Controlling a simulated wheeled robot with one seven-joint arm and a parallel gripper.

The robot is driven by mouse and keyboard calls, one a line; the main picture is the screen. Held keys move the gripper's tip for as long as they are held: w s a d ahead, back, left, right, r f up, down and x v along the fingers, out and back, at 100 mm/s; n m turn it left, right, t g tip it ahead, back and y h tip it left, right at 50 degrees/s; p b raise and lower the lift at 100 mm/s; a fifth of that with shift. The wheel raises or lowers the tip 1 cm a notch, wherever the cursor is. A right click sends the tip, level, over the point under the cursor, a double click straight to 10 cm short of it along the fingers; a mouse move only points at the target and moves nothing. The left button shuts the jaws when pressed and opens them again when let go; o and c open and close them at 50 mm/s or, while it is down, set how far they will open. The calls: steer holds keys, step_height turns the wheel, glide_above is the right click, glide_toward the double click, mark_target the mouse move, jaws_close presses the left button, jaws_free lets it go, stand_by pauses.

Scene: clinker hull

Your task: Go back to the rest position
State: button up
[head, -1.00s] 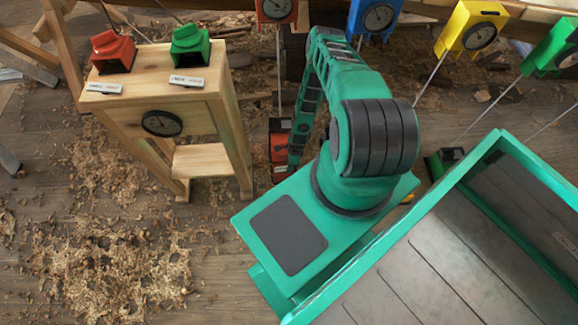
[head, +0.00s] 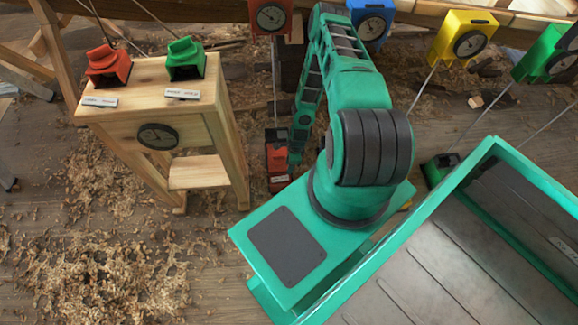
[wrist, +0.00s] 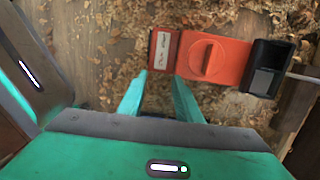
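My gripper (wrist: 159,84) is open in the wrist view, its two teal fingers apart with only floor and shavings visible between them. Just beyond the fingertips lies an orange box (wrist: 222,60) with a round knob, a red-edged label block (wrist: 163,50) at its left and a black socket (wrist: 268,68) at its right. The fingers look apart from it. In the head view my teal arm (head: 360,85) is bent over, its forearm hanging down beside the orange box (head: 279,158) on the floor. The fingers are hard to make out there.
A wooden stand (head: 150,95) at left carries a red box (head: 107,66), a green box (head: 186,60) and a dial (head: 158,136). A red, blue, yellow (head: 464,36) and green dial box line the back beam. Rods slant down from it. Shavings cover the floor at left.

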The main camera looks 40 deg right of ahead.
stand_by(0.3)
steer(key=w+d+r+n, duration=0.2)
steer(key=d+r, duration=0.1)
steer(key=r, duration=0.4)
steer(key=w+d+r+n+h, duration=0.1)
steer(key=w+d+r+n, duration=0.15)
steer(key=r, duration=0.45)
steer(key=w+d+r+n, duration=0.1)
steer(key=w+d+r, duration=0.15)
steer(key=r, duration=0.45)
step_height(320, 180, up, 24)
steer(key=s+d+f+n+g+h, duration=0.1)
steer(key=s+d+n, duration=0.1)
steer(key=n, duration=0.3)
steer(key=s+a+r+n, duration=0.2)
steer(key=s+r, duration=0.3)
steer(key=r, duration=0.4)
steer(key=s+a+r+n, duration=0.2)
steer(key=s+r, duration=0.2)
steer(key=r, duration=0.6)
steer(key=s+a+r+n, duration=0.2)
steer(key=s+a+r, duration=0.2)
steer(key=s, duration=0.4)
steer(key=s+a+r+n, duration=0.2)
steer(key=s+a+r, duration=0.2)
steer(key=s, duration=0.3)
steer(key=shift+s+r+y, duration=0.3)
steer(key=shift+s+y, duration=0.05)
steer(key=shift+y, duration=0.05)
